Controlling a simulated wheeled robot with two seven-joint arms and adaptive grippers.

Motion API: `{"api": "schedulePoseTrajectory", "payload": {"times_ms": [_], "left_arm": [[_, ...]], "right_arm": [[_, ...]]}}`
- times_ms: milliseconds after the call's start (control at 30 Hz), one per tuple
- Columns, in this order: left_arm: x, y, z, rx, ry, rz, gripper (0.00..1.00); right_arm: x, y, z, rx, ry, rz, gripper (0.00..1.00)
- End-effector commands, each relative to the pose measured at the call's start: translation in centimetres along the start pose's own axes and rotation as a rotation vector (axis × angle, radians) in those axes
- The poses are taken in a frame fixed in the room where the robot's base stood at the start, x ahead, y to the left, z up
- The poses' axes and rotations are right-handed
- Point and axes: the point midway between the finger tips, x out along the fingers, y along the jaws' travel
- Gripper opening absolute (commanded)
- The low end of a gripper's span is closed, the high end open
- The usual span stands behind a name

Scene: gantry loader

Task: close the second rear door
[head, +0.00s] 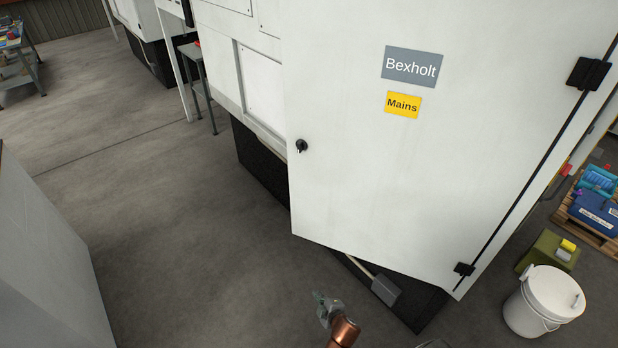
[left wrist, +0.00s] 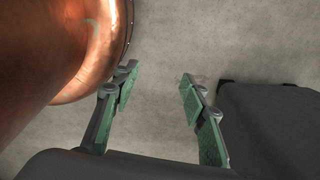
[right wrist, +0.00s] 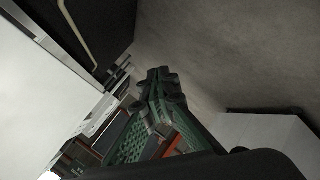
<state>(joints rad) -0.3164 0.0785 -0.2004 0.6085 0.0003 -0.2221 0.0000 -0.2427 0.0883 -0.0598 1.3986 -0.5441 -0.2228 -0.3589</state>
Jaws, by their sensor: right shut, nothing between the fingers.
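A tall white door (head: 360,190) with a grey "Bexholt" label, a yellow "Mains" label and a small black latch (head: 301,146) fills the middle of the head view. Its black hinges are on the right edge. It stands swung out from the machine, with the dark base showing behind its lower edge. My right gripper (head: 322,302) is low in front of the door's bottom edge, apart from it. In the right wrist view my right gripper (right wrist: 160,76) is shut and empty. My left gripper (left wrist: 157,80) shows only in the left wrist view, open and empty over bare floor.
A white bucket (head: 540,305) and an olive box (head: 550,255) stand right of the hinge side. A loaded pallet (head: 590,233) is beyond them. A pale cabinet (head: 45,250) stands at the left. The grey floor between it and the door is clear.

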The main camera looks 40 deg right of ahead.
Motion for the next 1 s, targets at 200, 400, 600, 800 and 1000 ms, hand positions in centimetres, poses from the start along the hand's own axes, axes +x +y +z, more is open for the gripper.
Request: {"api": "schedulePoseTrajectory", "payload": {"times_ms": [200,400,600,800,1000], "left_arm": [[-4.9,-0.6,-3.3,0.006,0.04,-0.004,0.4],[-6.9,-0.7,-4.9,0.008,0.061,-0.006,0.4],[-7.3,-0.7,-3.9,0.006,0.048,-0.005,0.4],[-7.7,-0.6,-2.8,0.004,0.032,-0.004,0.4],[-8.1,-0.6,-2.9,0.004,0.034,-0.005,0.4]], "right_arm": [[-8.1,21.6,-11.4,-0.271,0.094,0.34,0.0],[-14.9,31.9,-16.6,-0.423,0.099,0.541,0.0],[-16.8,34.8,-18.1,-0.47,0.092,0.604,0.0],[-14.6,36.4,-18.8,-0.47,0.093,0.605,0.0],[-11.1,38.6,-19.7,-0.468,0.093,0.604,0.0]]}}
